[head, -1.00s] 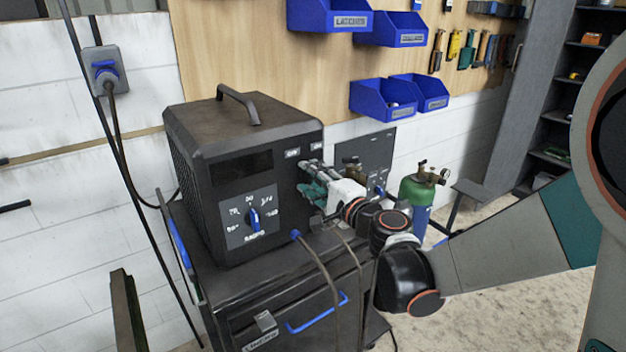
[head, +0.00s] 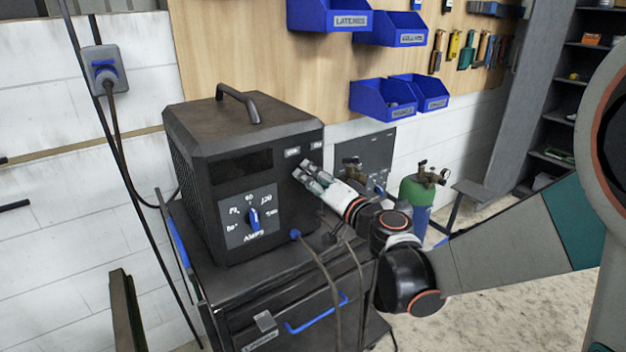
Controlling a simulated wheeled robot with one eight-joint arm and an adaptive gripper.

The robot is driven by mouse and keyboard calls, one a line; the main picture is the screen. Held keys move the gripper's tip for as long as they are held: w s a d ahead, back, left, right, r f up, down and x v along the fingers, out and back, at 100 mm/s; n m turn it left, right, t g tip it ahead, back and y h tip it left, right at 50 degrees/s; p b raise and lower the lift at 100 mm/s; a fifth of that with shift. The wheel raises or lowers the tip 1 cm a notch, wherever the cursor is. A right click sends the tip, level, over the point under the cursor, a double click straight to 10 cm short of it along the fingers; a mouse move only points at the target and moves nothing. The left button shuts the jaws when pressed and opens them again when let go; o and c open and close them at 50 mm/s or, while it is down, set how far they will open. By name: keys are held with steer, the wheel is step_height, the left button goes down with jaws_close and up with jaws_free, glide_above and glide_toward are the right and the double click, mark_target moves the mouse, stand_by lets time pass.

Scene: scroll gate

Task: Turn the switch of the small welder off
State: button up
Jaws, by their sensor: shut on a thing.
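The welder (head: 195,125) is a dark box with a top handle, standing on a dark cart. Its front has a dial with a blue knob (head: 253,218) and two small white labels (head: 292,153) at the upper right. My gripper (head: 304,174) is at the right part of this front, just below the labels. Its fingers are close together and shut at the panel, on what appears to be the switch. The switch itself is hidden behind the fingertips, so its position cannot be read.
The cart (head: 290,290) has a blue drawer handle, and cables hang down its front. A green and blue gas bottle (head: 417,192) stands behind my arm. A dark panel (head: 375,150) is at the wall behind the welder. Blue bins (head: 375,97) hang above.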

steer(key=shift+n, duration=0.3)
steer(key=o, duration=1.1)
steer(key=shift+c, duration=0.2)
steer(key=v, duration=1.2)
